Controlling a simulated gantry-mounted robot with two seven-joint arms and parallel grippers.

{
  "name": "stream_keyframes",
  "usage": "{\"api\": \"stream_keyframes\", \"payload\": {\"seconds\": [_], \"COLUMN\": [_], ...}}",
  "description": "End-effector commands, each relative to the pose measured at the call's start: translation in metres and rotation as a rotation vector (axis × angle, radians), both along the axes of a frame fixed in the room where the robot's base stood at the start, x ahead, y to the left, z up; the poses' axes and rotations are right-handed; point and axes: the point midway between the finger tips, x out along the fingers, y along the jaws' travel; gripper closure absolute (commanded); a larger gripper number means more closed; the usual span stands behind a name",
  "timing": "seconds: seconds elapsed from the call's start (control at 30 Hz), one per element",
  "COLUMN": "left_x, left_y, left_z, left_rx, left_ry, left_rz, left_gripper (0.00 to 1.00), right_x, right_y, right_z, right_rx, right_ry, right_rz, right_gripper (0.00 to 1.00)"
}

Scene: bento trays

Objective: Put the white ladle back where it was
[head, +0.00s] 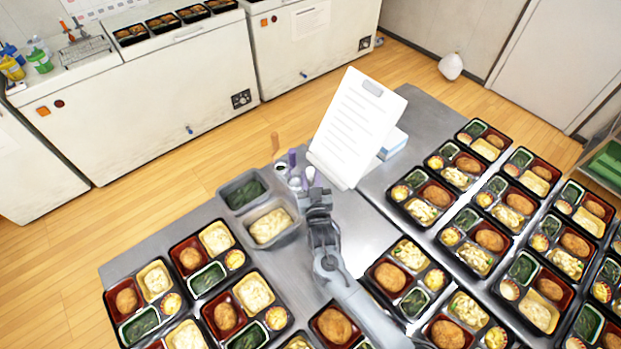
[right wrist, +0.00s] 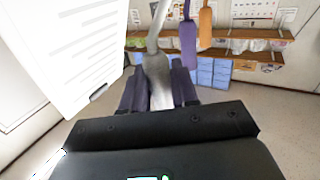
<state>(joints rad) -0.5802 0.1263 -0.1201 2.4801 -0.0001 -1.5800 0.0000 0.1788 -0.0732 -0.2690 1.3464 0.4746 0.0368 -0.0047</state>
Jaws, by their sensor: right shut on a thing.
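The white ladle (right wrist: 158,78) shows in the right wrist view as a pale grey-white handle between my right fingers, with a thin shaft curving up from it. My right gripper (right wrist: 157,88) is shut on this handle. In the head view my right gripper (head: 309,180) is at the back edge of the steel table, left of the clipboard's foot. A purple-handled utensil (right wrist: 188,46) and an orange-handled one (right wrist: 205,27) stand to the right of the ladle, apart from it. The ladle's bowl cannot be made out. My left gripper is not in view.
A white clipboard (head: 357,125) stands close right of my right gripper. Two grey food containers, one with greens (head: 226,205) and one with pale food (head: 294,236), lie to its left. Filled bento trays (head: 469,236) crowd both table sides. Bare steel (head: 366,228) shows between them.

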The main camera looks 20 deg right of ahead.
Motion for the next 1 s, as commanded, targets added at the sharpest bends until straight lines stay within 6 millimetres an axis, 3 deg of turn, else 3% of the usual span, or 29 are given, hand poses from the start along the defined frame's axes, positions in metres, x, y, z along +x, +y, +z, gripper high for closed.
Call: {"api": "stream_keyframes", "payload": {"seconds": [0.2, 0.23, 0.37, 0.77, 1.0], "left_x": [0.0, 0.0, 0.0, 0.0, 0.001], "left_y": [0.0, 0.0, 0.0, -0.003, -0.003], "left_z": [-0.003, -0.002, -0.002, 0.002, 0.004], "left_rx": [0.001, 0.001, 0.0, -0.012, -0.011], "left_ry": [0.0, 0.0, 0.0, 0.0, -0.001], "left_rz": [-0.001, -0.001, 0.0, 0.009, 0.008], "left_gripper": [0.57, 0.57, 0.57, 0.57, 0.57], "right_x": [0.0, 0.0, 0.0, -0.001, -0.033], "right_y": [0.0, 0.0, 0.0, 0.0, 0.006], "right_z": [-0.004, -0.003, -0.003, 0.001, 0.0], "right_rx": [0.0, 0.0, 0.0, 0.0, 0.003], "right_ry": [-0.001, 0.0, 0.0, 0.001, 0.003], "right_rz": [0.0, 0.0, 0.0, 0.0, -0.001], "right_gripper": [1.0, 0.67, 0.47, 0.46, 0.46]}}
